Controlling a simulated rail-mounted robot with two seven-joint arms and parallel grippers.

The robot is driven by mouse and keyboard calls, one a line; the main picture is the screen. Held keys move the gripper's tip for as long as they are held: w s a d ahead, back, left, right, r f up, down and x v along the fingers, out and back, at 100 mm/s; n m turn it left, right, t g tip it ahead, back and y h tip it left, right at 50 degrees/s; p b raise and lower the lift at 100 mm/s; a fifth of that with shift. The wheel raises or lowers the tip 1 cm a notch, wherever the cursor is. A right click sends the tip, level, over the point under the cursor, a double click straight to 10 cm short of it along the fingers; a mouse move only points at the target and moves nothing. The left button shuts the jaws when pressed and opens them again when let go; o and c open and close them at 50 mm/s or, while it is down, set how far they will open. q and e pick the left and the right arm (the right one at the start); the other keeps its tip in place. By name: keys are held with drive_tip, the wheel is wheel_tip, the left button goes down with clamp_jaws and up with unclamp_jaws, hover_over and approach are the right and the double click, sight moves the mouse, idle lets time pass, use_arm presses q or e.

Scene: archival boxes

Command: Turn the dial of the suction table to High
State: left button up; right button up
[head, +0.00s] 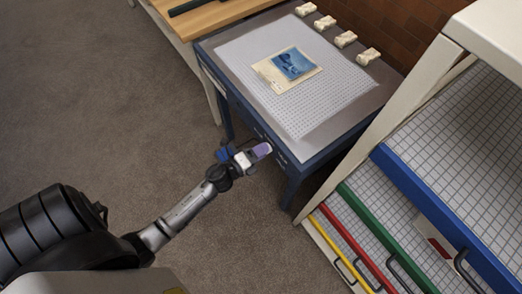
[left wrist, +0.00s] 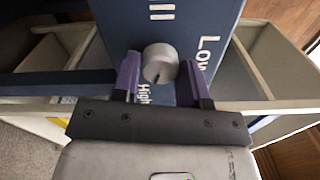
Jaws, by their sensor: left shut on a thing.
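The suction table (head: 283,150) is a dark blue table with a perforated grey top, at the upper middle of the head view. Its grey round dial (left wrist: 160,62) is on the blue front panel in the left wrist view. "Low" is printed to the right of the dial, "High" below it and two white bars above it. A small dark mark shows on the lower part of the knob. My left gripper (head: 262,150) is at the table's front, its purple fingers (left wrist: 160,76) shut on the dial from both sides. My right gripper is in neither view.
A print (head: 287,68) lies on the table's perforated top, with several cream weights (head: 347,39) along the back edge. A cabinet with a blue-edged shelf (head: 440,215) and coloured drawers stands close on the right. A wooden bench (head: 205,18) is behind left. Open carpet lies left.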

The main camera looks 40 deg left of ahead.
use_arm(q)
drive_tip(key=shift+m, duration=0.7)
drive_tip(key=o, duration=0.9)
drive_tip(key=shift+o, duration=0.2)
drive_tip(key=s+a, duration=0.2)
drive_tip(key=s, duration=1.1)
drive_tip(key=shift+s+a, duration=0.2)
drive_tip(key=shift+s, duration=0.1)
